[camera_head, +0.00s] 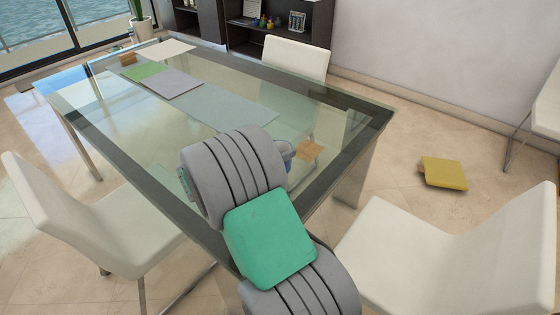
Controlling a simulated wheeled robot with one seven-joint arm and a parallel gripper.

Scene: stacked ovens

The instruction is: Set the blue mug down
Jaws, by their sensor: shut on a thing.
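The blue mug (287,152) shows only in part, just past the right edge of my grey arm link. It appears over the right part of the glass table (345,115); I cannot tell whether it touches the glass or is held above it. My gripper is hidden behind my own arm, so its fingers and its grip on the mug do not show. A small tan square, like a coaster (310,151), appears on the table just right of the mug.
A grey sheet (173,83), a green sheet (144,71) and a pale sheet (165,50) lie at the table's far left. White chairs stand around, one at front left (110,220), one at front right (430,260). A yellow cushion-like thing (444,173) lies on the floor.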

